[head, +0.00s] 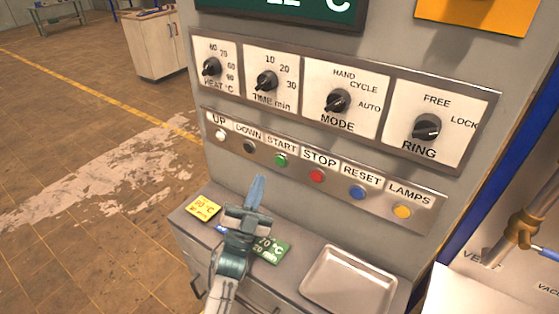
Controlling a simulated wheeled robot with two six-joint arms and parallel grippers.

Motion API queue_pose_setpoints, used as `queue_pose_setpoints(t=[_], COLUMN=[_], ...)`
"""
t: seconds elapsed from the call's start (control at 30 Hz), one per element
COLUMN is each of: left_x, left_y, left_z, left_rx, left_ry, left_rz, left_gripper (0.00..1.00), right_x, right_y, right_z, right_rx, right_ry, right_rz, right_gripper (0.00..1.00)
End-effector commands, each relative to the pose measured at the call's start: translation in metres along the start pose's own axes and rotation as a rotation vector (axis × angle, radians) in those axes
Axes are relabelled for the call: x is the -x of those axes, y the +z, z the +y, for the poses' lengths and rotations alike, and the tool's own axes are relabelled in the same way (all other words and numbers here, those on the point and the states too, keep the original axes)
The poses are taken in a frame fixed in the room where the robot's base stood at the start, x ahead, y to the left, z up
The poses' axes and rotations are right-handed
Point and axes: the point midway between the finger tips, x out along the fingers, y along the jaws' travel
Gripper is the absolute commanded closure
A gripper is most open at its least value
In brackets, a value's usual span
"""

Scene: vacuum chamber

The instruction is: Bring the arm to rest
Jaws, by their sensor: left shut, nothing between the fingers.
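My left gripper (256,192) is shut and empty. It stands in front of the lower part of the control panel, below the button row and above the ledge. Its arm comes up from the bottom of the head view. The fingertips look apart from the buttons, though the exact gap is hard to judge. My right gripper does not show.
The panel has HEAT, TIME, MODE and RING knobs (426,127). Below them is a button row with a green START button (281,160). The ledge holds a yellow card (203,208), a green card (272,250) and an empty metal tray (349,279). Open floor lies left.

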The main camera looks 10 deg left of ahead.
Motion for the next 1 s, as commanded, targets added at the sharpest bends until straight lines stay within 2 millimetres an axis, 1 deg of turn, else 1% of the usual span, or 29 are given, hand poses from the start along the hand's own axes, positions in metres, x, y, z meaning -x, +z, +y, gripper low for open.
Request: queue_pose_setpoints(t=[0.63, 0.73, 0.87, 0.97, 1.0], left_x=[0.000, 0.002, 0.013, 0.032, 0.042], left_y=[0.000, 0.003, 0.018, 0.037, 0.044], left_z=[0.000, -0.001, -0.008, -0.015, -0.018], left_rx=[0.000, 0.003, 0.022, 0.052, 0.066], left_ry=[0.000, 0.004, 0.020, 0.042, 0.052], left_rz=[-0.001, -0.024, -0.151, -0.324, -0.401], left_gripper=[1.00, 1.00, 1.00, 1.00, 1.00], right_x=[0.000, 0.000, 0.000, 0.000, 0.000], right_y=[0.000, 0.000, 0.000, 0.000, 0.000], right_z=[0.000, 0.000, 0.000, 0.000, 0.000], right_rx=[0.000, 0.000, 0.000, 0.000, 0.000], right_ry=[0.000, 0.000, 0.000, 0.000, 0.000], right_rz=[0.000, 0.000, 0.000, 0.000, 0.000], right_gripper=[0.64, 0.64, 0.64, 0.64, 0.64])
